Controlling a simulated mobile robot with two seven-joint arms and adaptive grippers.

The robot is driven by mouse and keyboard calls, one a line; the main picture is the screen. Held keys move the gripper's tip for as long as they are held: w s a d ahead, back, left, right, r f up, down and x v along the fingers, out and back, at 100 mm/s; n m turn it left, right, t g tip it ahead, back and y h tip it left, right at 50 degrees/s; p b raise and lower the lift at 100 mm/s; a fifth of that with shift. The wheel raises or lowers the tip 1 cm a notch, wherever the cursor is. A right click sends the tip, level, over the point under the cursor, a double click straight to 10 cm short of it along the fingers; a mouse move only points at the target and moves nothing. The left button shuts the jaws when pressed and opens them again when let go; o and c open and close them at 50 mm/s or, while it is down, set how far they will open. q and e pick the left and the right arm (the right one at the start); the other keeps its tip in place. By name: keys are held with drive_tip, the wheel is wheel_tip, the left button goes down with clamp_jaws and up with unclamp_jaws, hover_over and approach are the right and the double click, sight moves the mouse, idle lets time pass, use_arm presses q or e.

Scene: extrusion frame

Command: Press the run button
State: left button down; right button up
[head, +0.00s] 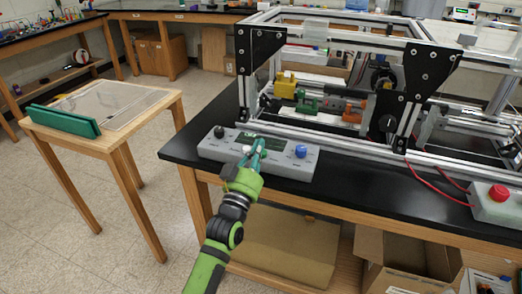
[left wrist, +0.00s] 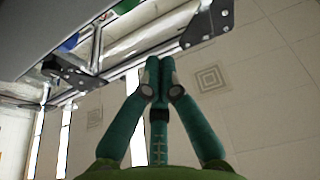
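A grey control box (head: 210,148) lies on the black bench top, with a black knob (head: 219,131) at its left and a blue button (head: 300,151) at its right. My left gripper (head: 259,143) is over the middle of the box and hides part of it. In the left wrist view its two teal fingers (left wrist: 158,64) are together at the tips, with nothing seen between them. No run label is readable. My right gripper is not in view.
An aluminium extrusion frame (head: 335,156) with black brackets stands behind the box. A red button (head: 498,192) on a pale box is at the right, with red cables leading toward it. A wooden table (head: 152,116) with a green binder-like object (head: 63,121) stands at the left.

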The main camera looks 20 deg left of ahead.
sight(261, 172)
use_arm(q)
drive_tip(key=shift+w+f, duration=0.45)
drive_tip(key=shift+w, duration=0.15)
drive_tip(key=shift+w+f, duration=0.4)
drive_tip(key=shift+w, duration=0.2)
drive_tip(key=shift+f, duration=0.8)
